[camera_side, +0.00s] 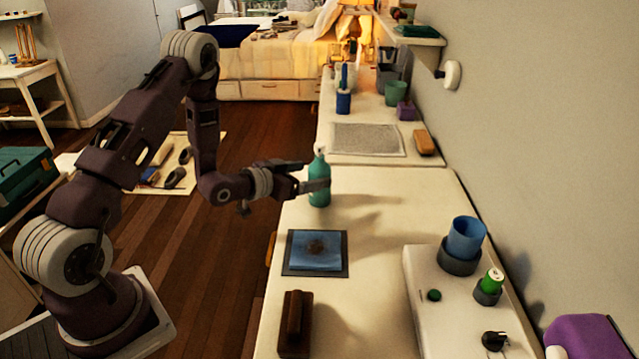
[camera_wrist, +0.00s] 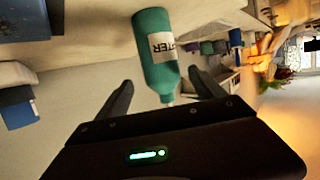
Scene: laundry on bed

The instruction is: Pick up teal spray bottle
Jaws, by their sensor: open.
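The teal spray bottle (camera_side: 319,186) stands upright on the white counter in the side view. In the wrist view the bottle (camera_wrist: 155,50) shows a white label with dark letters and appears sideways, its narrow pale top toward the gripper. I cannot tell whether either finger touches the bottle.
A blue sponge on a dark tray (camera_side: 317,252) and a brown block (camera_side: 295,322) lie nearer on the counter. A grey mat (camera_side: 367,140) and a blue container (camera_side: 343,102) are behind. A raised white unit (camera_side: 415,280) holds a blue cup (camera_side: 466,238). Counter right of the bottle is clear.

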